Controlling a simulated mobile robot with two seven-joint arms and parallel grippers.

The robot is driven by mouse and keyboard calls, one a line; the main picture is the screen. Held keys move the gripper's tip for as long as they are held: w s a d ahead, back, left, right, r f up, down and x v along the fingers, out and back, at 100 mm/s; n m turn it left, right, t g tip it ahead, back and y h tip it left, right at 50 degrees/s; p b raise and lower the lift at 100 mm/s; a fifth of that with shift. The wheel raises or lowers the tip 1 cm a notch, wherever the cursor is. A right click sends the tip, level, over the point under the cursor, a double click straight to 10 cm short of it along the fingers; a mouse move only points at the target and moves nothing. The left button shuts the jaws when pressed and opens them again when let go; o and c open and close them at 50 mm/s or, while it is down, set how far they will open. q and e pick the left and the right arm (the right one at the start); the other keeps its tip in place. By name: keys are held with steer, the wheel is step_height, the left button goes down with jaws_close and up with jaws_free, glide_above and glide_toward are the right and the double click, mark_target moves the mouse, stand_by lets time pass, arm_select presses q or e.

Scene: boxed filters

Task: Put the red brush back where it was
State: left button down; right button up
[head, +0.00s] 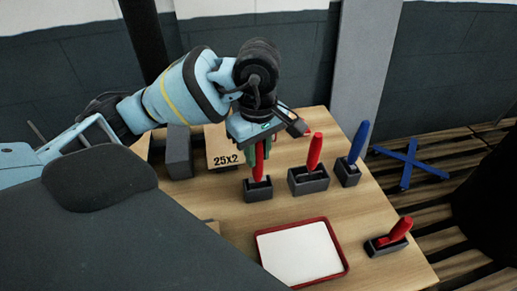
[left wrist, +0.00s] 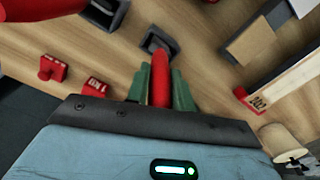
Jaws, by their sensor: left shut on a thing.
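My left gripper (head: 260,154) has green fingers shut on the handle of a red brush (head: 259,168), held roughly upright. The brush's lower end is at the mouth of a small dark grey holder (head: 257,190); I cannot tell how deep it sits. In the left wrist view the gripper (left wrist: 160,92) grips the red brush (left wrist: 160,75), with the holder (left wrist: 157,40) just past its end. Another red brush (head: 315,150) stands tilted in a wider grey holder (head: 308,181) to the right. My right gripper is not in view.
A blue brush (head: 359,140) stands in a holder (head: 347,174) farther right. A third red handle (head: 400,229) leans in a holder (head: 385,246) near the right corner. A red-rimmed white tray (head: 347,268) lies in front. A box marked 25x2 (head: 221,143) and a grey block (head: 179,152) stand left.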

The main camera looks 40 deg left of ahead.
arm_select(q)
steer(key=shift+f, duration=0.15)
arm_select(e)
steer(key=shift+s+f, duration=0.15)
arm_select(q)
steer(key=c, duration=1.1)
jaws_free()
steer(key=shift+c, duration=0.2)
steer(key=shift+r, duration=0.25)
step_height(320, 180, up, 6)
steer(key=shift+r+p, duration=0.1)
steer(key=shift+p, duration=0.35)
steer(key=shift+r, duration=0.6)
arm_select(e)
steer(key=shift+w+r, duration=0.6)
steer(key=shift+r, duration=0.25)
